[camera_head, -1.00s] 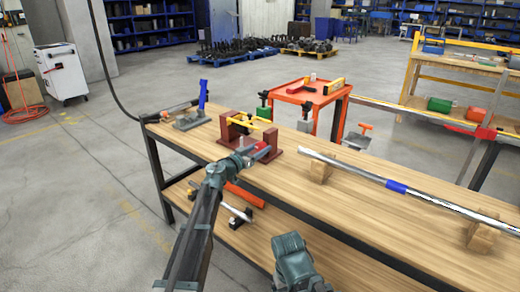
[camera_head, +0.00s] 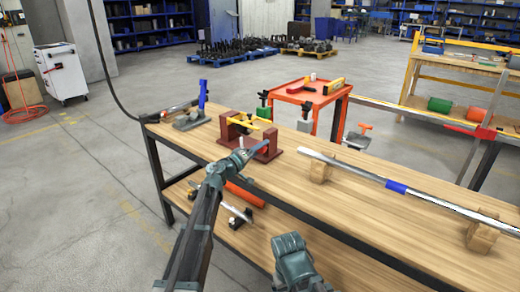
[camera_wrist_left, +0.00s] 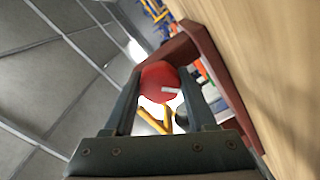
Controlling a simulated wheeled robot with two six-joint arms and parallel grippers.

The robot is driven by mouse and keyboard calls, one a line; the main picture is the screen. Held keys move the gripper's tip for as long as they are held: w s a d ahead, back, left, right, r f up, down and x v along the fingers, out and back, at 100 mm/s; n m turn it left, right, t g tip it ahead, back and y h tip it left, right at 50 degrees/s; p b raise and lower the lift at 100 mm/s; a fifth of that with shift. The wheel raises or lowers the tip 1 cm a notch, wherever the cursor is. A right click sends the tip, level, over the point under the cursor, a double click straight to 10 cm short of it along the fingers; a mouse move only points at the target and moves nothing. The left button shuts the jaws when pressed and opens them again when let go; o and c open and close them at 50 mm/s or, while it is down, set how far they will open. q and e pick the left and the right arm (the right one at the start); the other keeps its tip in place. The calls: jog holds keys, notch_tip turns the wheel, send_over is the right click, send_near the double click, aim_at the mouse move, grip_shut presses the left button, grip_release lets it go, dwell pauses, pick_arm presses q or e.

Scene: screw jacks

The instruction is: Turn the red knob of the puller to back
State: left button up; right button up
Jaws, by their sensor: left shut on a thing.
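The puller (camera_head: 273,138) is a dark red frame with a yellow bar (camera_head: 242,122), standing on the wooden workbench. Its round red knob (camera_wrist_left: 160,82) sits between the two fingers of my left gripper (camera_wrist_left: 160,100) in the left wrist view, and the gripper is shut on it. In the head view my left gripper (camera_head: 252,152) reaches the front of the puller from below left, and its fingers hide the knob there. A teal part of my right arm shows at the bottom of the head view; its fingers are not visible.
The workbench (camera_head: 330,205) has free room to the right of the puller. A long metal bar (camera_head: 430,200) lies there on wooden blocks. A clamp with a blue handle (camera_head: 203,95) stands left of the puller. An orange tool table (camera_head: 310,92) stands behind.

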pick_arm(q)
jog(key=shift+s+n, duration=0.15)
jog(key=shift+n, duration=1.95)
jog(key=o, duration=1.4)
jog(key=v, duration=1.3)
jog(key=shift+s+a, duration=0.25)
